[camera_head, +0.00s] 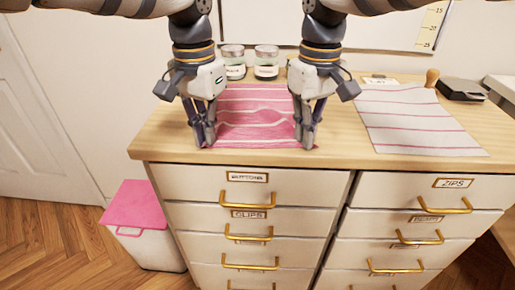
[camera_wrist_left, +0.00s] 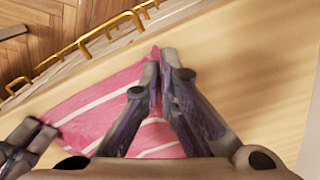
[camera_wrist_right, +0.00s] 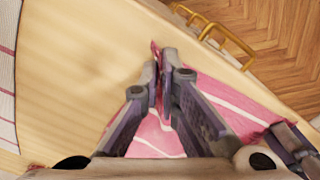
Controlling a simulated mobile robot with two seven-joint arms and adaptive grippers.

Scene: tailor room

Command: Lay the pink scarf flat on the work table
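The pink scarf (camera_head: 255,115) with pale stripes lies on the wooden work table (camera_head: 362,150), a little wrinkled across its middle. My left gripper (camera_head: 206,143) is at the scarf's front left corner. In the left wrist view its fingers (camera_wrist_left: 163,75) are closed with pink cloth (camera_wrist_left: 95,105) pinched between them. My right gripper (camera_head: 305,145) is at the front right corner. In the right wrist view its fingers (camera_wrist_right: 162,70) are closed on the scarf's edge (camera_wrist_right: 235,110). Both grippers are low, close to the table top. The fingers hide both front corners.
A white cloth with pink stripes (camera_head: 415,117) lies flat to the right. Two glass jars (camera_head: 234,62) stand at the back. A wooden-handled tool (camera_head: 432,77) and a black box (camera_head: 461,89) are at the back right. Drawers with brass handles (camera_head: 250,205) are below the front edge.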

